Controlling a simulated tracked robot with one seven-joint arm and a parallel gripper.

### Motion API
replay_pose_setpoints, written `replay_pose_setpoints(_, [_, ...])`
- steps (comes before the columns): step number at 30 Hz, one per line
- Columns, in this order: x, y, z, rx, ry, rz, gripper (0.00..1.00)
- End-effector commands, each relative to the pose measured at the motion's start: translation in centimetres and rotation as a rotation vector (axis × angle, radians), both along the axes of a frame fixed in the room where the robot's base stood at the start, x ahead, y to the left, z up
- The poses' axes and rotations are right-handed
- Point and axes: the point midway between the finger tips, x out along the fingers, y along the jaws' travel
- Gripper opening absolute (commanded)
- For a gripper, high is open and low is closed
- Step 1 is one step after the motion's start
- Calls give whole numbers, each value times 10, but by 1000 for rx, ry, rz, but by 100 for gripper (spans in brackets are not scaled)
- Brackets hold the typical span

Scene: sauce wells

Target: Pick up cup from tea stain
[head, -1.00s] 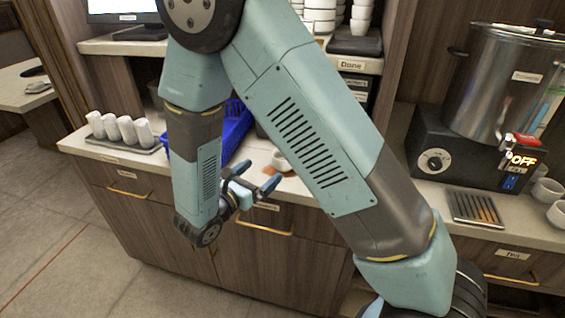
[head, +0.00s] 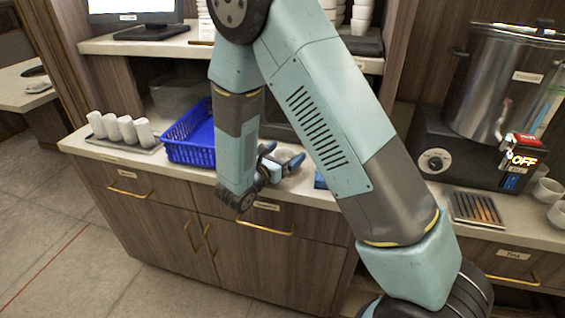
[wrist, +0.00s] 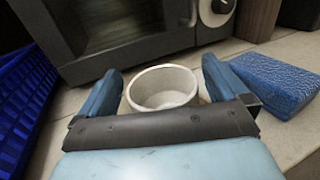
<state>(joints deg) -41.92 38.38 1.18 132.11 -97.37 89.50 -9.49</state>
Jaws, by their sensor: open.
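The white cup (wrist: 162,88) stands upright on the counter in the wrist view, between the two open fingers of my gripper (wrist: 160,92). A gap shows on each side of the cup, and its near lower part is hidden by the gripper's body. In the head view, my gripper (head: 281,161) is low over the counter near its front edge, and the cup (head: 285,170) shows only in part between the fingers. A small brownish patch shows at the cup's right side in the wrist view; most of the tea stain is hidden.
A blue basket (head: 190,140) stands left of my gripper. A blue sponge-like block (wrist: 277,82) lies right of the cup. A dark appliance (wrist: 120,35) stands close behind it. White rolls on a tray (head: 122,147) are far left. A large steel urn (head: 505,85) is at right.

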Motion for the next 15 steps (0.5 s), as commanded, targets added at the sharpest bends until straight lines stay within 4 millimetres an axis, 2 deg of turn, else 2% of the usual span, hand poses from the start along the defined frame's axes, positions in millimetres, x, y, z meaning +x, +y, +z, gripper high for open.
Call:
replay_pose_setpoints(3, [6,-6,0,-1,-1,-2,100])
replay_pose_setpoints(11, [7,-6,0,-1,-1,-1,99])
replay_pose_setpoints(15, [7,-6,0,0,0,-1,86])
